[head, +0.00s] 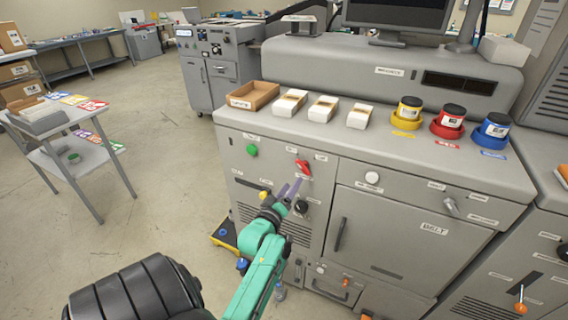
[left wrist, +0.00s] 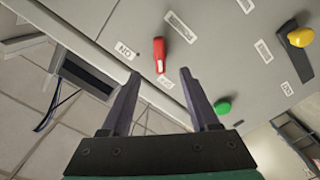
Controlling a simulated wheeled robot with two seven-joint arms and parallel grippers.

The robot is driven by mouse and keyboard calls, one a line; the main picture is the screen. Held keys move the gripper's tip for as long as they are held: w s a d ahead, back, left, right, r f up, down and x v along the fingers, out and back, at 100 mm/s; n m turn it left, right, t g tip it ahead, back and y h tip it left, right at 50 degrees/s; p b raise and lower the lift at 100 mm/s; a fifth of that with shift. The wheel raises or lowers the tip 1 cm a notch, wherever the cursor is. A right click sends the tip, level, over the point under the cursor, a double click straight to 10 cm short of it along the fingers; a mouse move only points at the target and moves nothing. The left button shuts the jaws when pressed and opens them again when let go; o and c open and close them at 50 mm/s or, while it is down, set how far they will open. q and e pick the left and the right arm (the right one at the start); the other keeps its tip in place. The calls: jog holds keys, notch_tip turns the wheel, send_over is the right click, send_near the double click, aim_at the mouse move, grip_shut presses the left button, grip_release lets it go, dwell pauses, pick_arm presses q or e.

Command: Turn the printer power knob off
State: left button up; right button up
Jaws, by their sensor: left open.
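The red knob (head: 303,167) is on the front of the grey machine (head: 385,195), below the counter edge and right of a green button (head: 252,150). In the left wrist view the red knob (left wrist: 159,50) is a narrow handle with a pale mark at its lower end. A label reading ON, upside down, is at its left, and another small label is just below it. My left gripper (head: 294,187) is open in front of the panel, just below the knob. In the left wrist view its fingertips (left wrist: 160,75) are apart, below the knob, with nothing between them. My right gripper is not in view.
A black knob (head: 301,206) and a yellow knob (head: 264,195) are near my left gripper. A wooden tray (head: 253,95), white boxes and several ink jars stand on the counter. A metal lever (head: 451,206) sticks out at the right. Open floor lies to the left.

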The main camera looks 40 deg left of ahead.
pick_arm(q)
jog(key=v, duration=0.5)
jog(key=shift+s+d+b, duration=0.1)
jog(key=shift+s+b, duration=0.2)
jog(key=s+d+f+m+g+h, duration=0.2)
jog(key=d+f+m+g, duration=0.15)
jog(key=f, duration=0.75)
jog(key=s+d+f+m+g+h, duration=0.25)
jog(key=d+f, duration=0.25)
jog(key=f, duration=0.6)
jog(key=s+d+f+m+g+h, duration=0.15)
jog(key=d+f, duration=0.25)
jog(key=f, duration=0.6)
jog(key=s+f+m+g, duration=0.4)
jog(key=s+f, duration=0.3)
jog(key=s, duration=0.6)
jog(key=s+f+m+g, duration=0.4)
jog(key=s+f, duration=0.4)
jog(key=s, duration=0.5)
jog(key=shift+s+d+f, duration=0.3)
jog(key=shift+d, duration=0.05)
jog(key=shift+g, duration=0.25)
